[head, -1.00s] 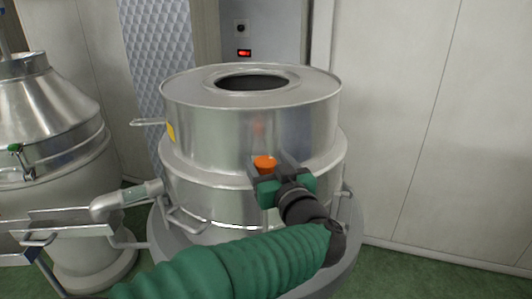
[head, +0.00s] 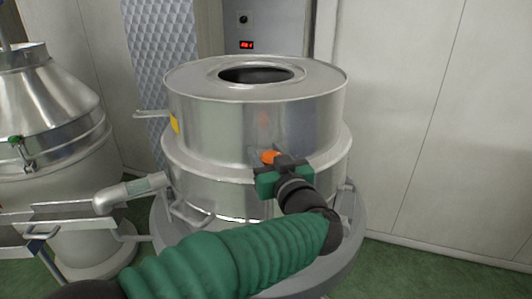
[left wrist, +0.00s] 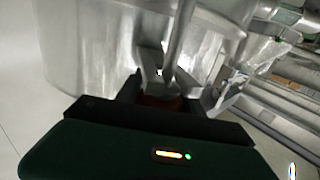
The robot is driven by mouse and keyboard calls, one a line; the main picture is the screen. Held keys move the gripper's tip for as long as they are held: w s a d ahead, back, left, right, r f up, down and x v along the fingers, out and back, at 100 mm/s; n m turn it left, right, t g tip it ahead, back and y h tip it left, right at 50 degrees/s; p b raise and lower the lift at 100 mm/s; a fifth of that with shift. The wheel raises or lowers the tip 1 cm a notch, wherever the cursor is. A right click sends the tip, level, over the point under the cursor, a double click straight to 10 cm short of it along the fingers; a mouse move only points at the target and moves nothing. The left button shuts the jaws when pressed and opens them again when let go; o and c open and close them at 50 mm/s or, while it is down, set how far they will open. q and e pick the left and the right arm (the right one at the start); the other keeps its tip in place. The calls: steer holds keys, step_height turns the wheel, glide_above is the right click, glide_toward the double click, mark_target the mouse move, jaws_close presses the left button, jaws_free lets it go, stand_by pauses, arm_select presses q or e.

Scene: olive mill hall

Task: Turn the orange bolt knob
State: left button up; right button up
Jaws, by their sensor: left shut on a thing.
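The orange bolt knob (head: 270,157) is on the front of the steel drum machine (head: 250,120), at the drum's lower band. My left gripper (head: 282,163) is shut on the knob, its dark fingers rolled over and partly covering it. In the left wrist view, the knob (left wrist: 158,103) is a dim orange-brown patch between the fingers, mostly hidden by the gripper body. A grey metal rod (left wrist: 181,40) rises just beyond it. My right gripper is in neither view.
A second steel vessel (head: 45,110) stands at the left. A pipe elbow (head: 125,193) and bar handles stick out from the drum's left side. A control panel with a red display (head: 246,45) is behind. White wall panels and green floor (head: 440,270) lie to the right.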

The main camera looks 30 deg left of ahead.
arm_select(q)
steer(key=shift+s+a+r+n+g+y+p, duration=0.1)
steer(key=shift+r+n+g+y+p, duration=0.05)
steer(key=shift+n+g+y+p, duration=0.5)
steer(key=shift+s+r+n+g+y+p, duration=0.1)
steer(key=shift+n+g+y+p, duration=0.25)
steer(key=shift+n+g+p, duration=0.45)
steer(key=g, duration=0.1)
steer(key=n+g+y+p, duration=0.1)
steer(key=g, duration=0.1)
steer(key=shift+s+a+n, duration=0.15)
steer(key=shift+s+n, duration=0.05)
steer(key=shift+n, duration=0.05)
steer(key=shift+s+f+n+g+p, duration=0.15)
steer(key=shift+n+g+p, duration=0.25)
steer(key=shift+g, duration=0.3)
steer(key=shift+s+n+g+p, duration=0.15)
steer(key=shift+n+g+p, duration=0.2)
steer(key=shift+g, duration=0.3)
steer(key=shift+y, duration=0.3)
